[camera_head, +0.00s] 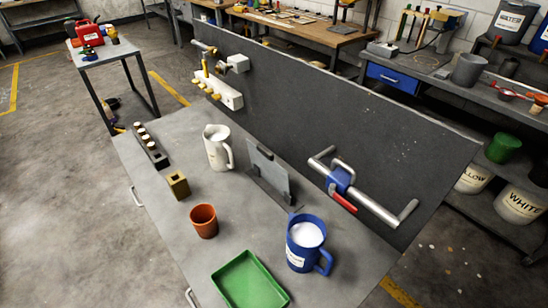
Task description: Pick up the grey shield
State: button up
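The grey shield (268,173) looks like a flat grey plate standing upright on the grey workbench (182,235). It stands near the dark back panel, right of the white jug and behind the blue jug. A darker grey piece lies at its foot, and I cannot tell whether the two are joined. My gripper is not in view.
Near the shield stand a white jug (216,148), a blue jug (302,262) with white contents, an orange cup (204,221) and a brass block (177,184). A green tray (247,284) lies at the front. A pipe with a red-handled valve (342,181) juts from the back panel (330,115).

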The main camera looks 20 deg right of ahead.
aim_at(276, 176)
jog(key=j+u, duration=0.1)
jog(key=j, duration=0.6)
jog(key=i+j+u, duration=0.15)
jog(key=j, duration=0.55)
